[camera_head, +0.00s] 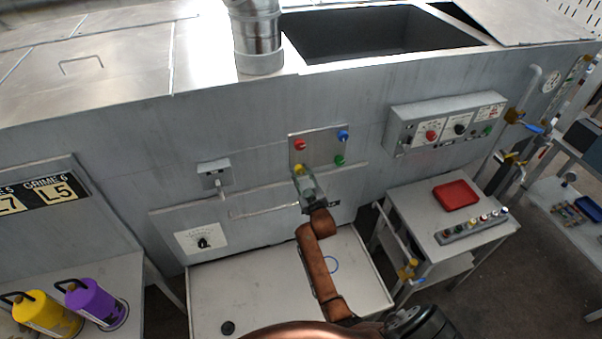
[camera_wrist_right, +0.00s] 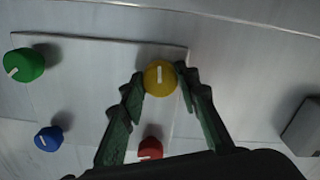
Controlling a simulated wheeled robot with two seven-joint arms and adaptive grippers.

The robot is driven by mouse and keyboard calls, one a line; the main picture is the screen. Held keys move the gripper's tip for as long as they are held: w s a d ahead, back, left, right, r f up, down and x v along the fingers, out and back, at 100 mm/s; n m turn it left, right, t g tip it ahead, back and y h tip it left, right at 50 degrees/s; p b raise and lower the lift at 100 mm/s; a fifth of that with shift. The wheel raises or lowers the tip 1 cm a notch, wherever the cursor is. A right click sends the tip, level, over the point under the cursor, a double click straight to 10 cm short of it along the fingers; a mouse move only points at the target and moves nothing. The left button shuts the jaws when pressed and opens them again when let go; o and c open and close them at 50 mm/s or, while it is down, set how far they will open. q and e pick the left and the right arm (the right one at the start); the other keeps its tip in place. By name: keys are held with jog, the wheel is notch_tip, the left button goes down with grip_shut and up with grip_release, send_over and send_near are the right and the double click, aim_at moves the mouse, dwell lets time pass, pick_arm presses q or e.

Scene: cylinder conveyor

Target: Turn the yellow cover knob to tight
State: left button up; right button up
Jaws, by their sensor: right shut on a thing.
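The yellow knob (camera_wrist_right: 160,76) sits at a corner of a square metal panel on the machine's front. In the wrist view my right gripper (camera_wrist_right: 160,82) has its two green fingers closed around the knob's sides. The knob's white mark runs nearly along the gripper's axis. In the head view the yellow knob (camera_head: 298,169) is at the panel's lower left, partly hidden by my right gripper (camera_head: 300,174). My left gripper is not in view.
The same panel (camera_head: 318,150) carries a red knob (camera_head: 299,145), a blue knob (camera_head: 343,135) and a green knob (camera_head: 339,160). A control box (camera_head: 445,125) is mounted to the right. A table with a red tray (camera_head: 455,195) stands at the right.

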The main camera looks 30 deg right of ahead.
jog(key=shift+f, duration=0.1)
dwell(0.3)
jog(key=o, duration=1.2)
jog(key=shift+c, duration=0.2)
jog(key=v, duration=1.2)
